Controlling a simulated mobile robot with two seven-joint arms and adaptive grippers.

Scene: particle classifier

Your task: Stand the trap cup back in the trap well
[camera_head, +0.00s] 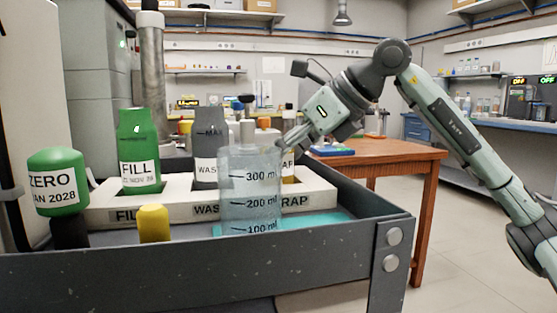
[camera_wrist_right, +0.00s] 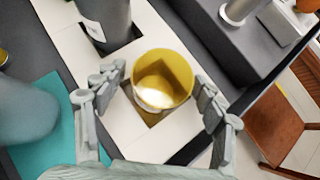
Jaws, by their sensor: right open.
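My left gripper is not in view.
The rack (camera_head: 185,213) also holds the green fill bottle (camera_head: 139,148) and grey waste bottle (camera_head: 209,147). The beaker (camera_head: 250,190) stands in front of the trap end. A green zero bottle (camera_head: 57,182) and yellow-capped item (camera_head: 154,223) stand left. The tray wall (camera_head: 330,245) borders the front.

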